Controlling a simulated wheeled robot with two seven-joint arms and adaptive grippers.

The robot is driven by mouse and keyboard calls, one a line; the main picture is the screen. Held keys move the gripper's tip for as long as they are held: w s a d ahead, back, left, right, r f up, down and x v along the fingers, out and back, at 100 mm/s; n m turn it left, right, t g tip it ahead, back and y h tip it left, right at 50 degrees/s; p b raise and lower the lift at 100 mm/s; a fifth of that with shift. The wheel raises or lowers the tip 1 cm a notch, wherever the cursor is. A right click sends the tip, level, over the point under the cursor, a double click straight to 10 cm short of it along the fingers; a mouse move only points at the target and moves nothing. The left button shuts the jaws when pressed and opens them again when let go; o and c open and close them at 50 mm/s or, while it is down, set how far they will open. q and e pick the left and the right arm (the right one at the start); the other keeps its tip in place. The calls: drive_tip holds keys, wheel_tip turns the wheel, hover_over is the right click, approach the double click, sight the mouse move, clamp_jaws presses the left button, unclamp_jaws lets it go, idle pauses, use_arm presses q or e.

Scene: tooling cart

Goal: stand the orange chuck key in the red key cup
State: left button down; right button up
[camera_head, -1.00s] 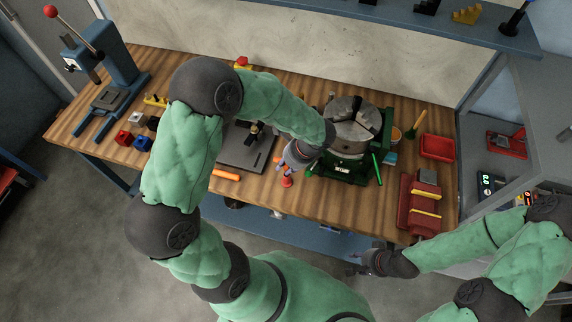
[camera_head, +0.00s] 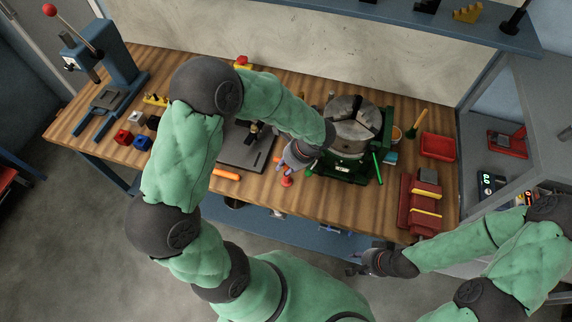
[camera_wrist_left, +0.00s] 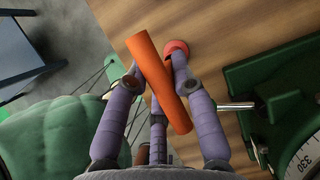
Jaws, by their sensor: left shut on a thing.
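The orange chuck key (camera_wrist_left: 158,80) is between the fingers of my left gripper (camera_wrist_left: 150,88), which is shut on it. In the left wrist view it shows as a tilted orange bar; its other parts are hidden. In the head view my left gripper (camera_head: 284,163) is over the bench, in front of the green chuck stand. The red key cup (camera_head: 287,181) is on the bench just below the gripper; in the left wrist view its round red top (camera_wrist_left: 177,46) shows beside the bar's far end, apart in height. My right gripper (camera_head: 354,265) is open and empty off the bench's front edge.
The green stand with a grey chuck (camera_head: 352,127) is close to the right of my left gripper. An orange rod (camera_head: 227,174) lies on the bench to the left, by a dark plate (camera_head: 243,150). A red tray (camera_head: 437,147) and red holder (camera_head: 408,210) are at right.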

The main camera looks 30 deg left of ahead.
idle(0.3)
use_arm(q)
drive_tip(key=c, duration=1)
unclamp_jaws()
drive_tip(key=shift+o, duration=0.4)
drive_tip(key=o, duration=0.3)
drive_tip(key=shift+o, duration=0.2)
drive_tip(key=shift+r, duration=0.1)
drive_tip(key=shift+r+p, duration=2.4)
drive_tip(key=shift+r, duration=0.55)
drive_tip(key=shift+f, duration=0.1)
